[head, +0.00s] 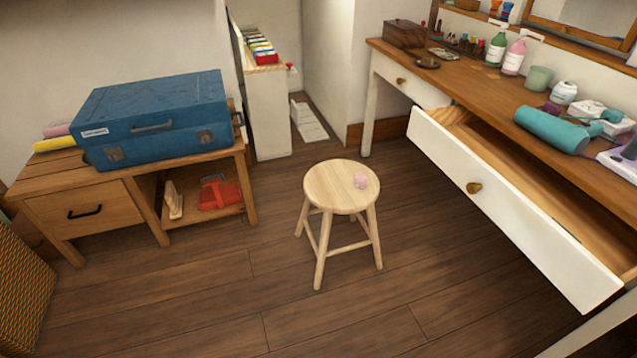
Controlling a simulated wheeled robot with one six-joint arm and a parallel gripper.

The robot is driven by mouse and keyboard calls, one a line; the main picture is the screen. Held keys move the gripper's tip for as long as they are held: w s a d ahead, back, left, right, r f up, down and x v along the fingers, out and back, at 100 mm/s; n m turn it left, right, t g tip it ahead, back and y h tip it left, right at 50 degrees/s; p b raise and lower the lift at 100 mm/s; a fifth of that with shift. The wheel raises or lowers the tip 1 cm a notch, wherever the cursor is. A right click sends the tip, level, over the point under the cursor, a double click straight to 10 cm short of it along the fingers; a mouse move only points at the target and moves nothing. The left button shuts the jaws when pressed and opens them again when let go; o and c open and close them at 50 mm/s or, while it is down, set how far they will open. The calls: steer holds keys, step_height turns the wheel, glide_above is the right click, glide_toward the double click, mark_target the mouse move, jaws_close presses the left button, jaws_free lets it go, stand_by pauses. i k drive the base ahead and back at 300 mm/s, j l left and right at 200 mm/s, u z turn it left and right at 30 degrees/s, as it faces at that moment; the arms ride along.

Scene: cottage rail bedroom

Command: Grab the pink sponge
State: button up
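The stool stands upright on the floor near the middle of the view. My gripper does not show in this view.
A dressing table (490,88) with bottles stands at the right; its white-fronted drawer (515,215) is pulled out toward the stool. A low wooden bench (90,195) bears a blue suitcase (155,118) at the left. The floor (330,310) before the stool is clear.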

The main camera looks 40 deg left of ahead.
mark_target(360, 179)
steer(key=u, duration=1.25)
steer(key=i+j+z, duration=0.15)
steer(key=i+j, duration=0.2)
steer(key=i, duration=0.2)
steer(key=i+j+z, duration=0.1)
steer(key=i+j, duration=0.3)
steer(key=i, duration=0.2)
steer(key=z, duration=1.2)
steer(key=i, duration=0.5)
